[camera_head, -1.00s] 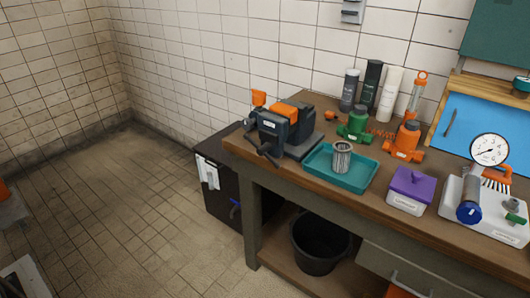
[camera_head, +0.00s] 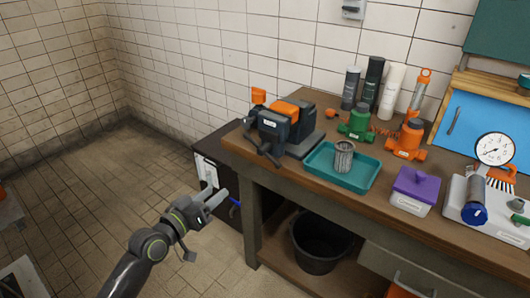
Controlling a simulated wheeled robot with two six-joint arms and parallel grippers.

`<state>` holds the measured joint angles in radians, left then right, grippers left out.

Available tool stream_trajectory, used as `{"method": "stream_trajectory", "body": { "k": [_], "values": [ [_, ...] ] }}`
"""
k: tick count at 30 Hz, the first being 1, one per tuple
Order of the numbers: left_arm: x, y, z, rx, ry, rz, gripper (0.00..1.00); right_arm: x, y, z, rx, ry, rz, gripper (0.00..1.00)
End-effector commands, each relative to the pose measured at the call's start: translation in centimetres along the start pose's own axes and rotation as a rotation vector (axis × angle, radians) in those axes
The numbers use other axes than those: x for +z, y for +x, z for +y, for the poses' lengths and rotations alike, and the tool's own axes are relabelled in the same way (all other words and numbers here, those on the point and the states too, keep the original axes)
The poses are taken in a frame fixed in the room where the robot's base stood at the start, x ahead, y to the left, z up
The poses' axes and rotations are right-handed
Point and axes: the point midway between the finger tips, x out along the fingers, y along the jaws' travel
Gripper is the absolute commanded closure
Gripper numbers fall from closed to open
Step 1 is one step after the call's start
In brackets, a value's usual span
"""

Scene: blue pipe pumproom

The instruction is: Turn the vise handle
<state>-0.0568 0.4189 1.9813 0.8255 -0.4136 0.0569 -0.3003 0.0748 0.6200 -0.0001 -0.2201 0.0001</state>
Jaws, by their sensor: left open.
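A dark grey vise with an orange top (camera_head: 283,128) stands at the left end of the wooden workbench. Its dark handle (camera_head: 264,150) shows at the front, angled across the vise's face. My left gripper (camera_head: 217,198) is open and empty, in front of the bench's left end. It is below and to the left of the handle in the picture and clear of it. My right gripper is not in view.
A teal tray (camera_head: 324,176) with a metal mesh cup (camera_head: 343,157) sits right of the vise. A purple-lidded box (camera_head: 415,190) and a gauge unit (camera_head: 488,188) stand farther right. A black bucket (camera_head: 320,245) is under the bench.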

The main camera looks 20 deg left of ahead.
Motion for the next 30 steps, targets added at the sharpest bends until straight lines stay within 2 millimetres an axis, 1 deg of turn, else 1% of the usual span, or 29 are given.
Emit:
{"method": "stream_trajectory", "body": {
  "k": [1, 4, 8, 11, 23, 30],
  "values": [
    [-1.2, -0.1, 1.3, 0.033, 0.001, 0.018, 0.53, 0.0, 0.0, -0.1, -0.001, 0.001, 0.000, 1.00],
    [-2.4, -0.3, 2.7, 0.069, 0.000, 0.035, 0.53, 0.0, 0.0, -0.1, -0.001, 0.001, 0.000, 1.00],
    [-2.8, 0.2, 3.1, 0.081, -0.002, 0.042, 0.53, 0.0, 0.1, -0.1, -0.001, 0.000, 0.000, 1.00],
    [-2.8, 1.4, 3.2, 0.080, -0.003, 0.042, 0.53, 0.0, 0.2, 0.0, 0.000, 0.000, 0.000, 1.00],
    [-2.9, 8.9, 3.8, 0.080, -0.003, 0.041, 0.53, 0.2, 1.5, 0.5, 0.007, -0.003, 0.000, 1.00],
    [-3.0, 13.3, 4.0, 0.079, -0.002, 0.041, 0.53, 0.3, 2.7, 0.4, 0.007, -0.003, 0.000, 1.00]
  ]
}}
